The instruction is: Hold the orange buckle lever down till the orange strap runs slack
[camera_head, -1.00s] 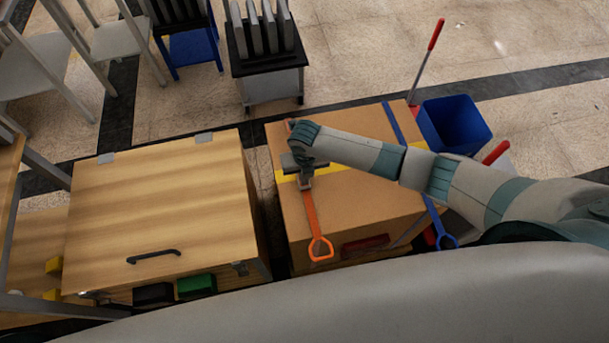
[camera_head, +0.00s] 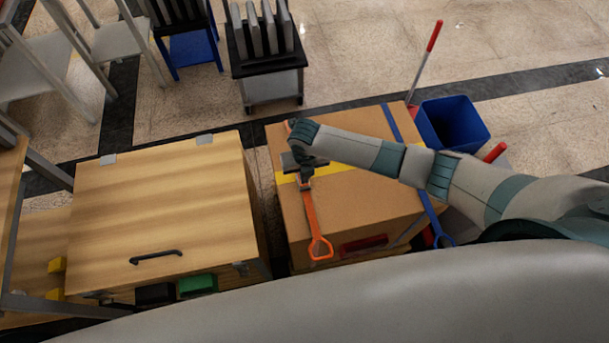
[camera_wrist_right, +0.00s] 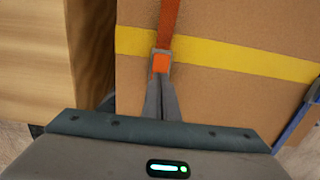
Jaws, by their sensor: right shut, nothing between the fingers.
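The orange strap (camera_head: 312,212) runs over the top of a cardboard box (camera_head: 360,205) to an orange loop end (camera_head: 320,248) at its front edge. It looks straight; I cannot tell whether it is taut or slack. The orange buckle lever (camera_wrist_right: 161,64) sits in a grey frame on the strap, by a yellow band (camera_wrist_right: 220,60). My right gripper (camera_head: 304,180) is shut and empty. In the right wrist view its fingertips (camera_wrist_right: 160,78) are at the lever's near edge; contact is unclear. My left gripper is not in view.
A blue strap (camera_head: 430,207) crosses the box on the right. A wooden chest (camera_head: 160,205) stands close on the left, with a narrow gap. A blue bucket (camera_head: 453,124) and a red-handled tool (camera_head: 427,60) stand behind right. A rack cart (camera_head: 268,60) is behind.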

